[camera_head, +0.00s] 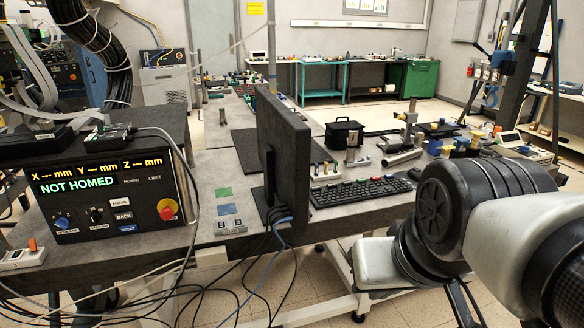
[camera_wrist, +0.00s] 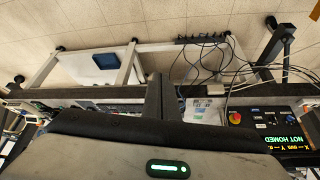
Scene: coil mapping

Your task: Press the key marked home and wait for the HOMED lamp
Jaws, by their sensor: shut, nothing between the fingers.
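The control box (camera_head: 112,190) stands at the left of the bench in the head view. Its screen (camera_head: 98,179) shows dashes for X, Y and Z and reads NOT HOMED. The small HOMED label (camera_head: 131,181) is beside that text; no lit lamp shows there. A white key (camera_head: 120,201), its lettering too small to read surely, sits above the BACK key (camera_head: 123,215) and the blue RESET key (camera_head: 127,229). The wrist view shows the box upside down, with its screen (camera_wrist: 284,143) at the right. My gripper's fingers show in neither view.
A red knob on yellow (camera_head: 167,209) is at the box's right side. A black monitor (camera_head: 283,150) stands upright right of the box, with a keyboard (camera_head: 360,190) beyond. Loose cables (camera_head: 240,290) hang before the bench.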

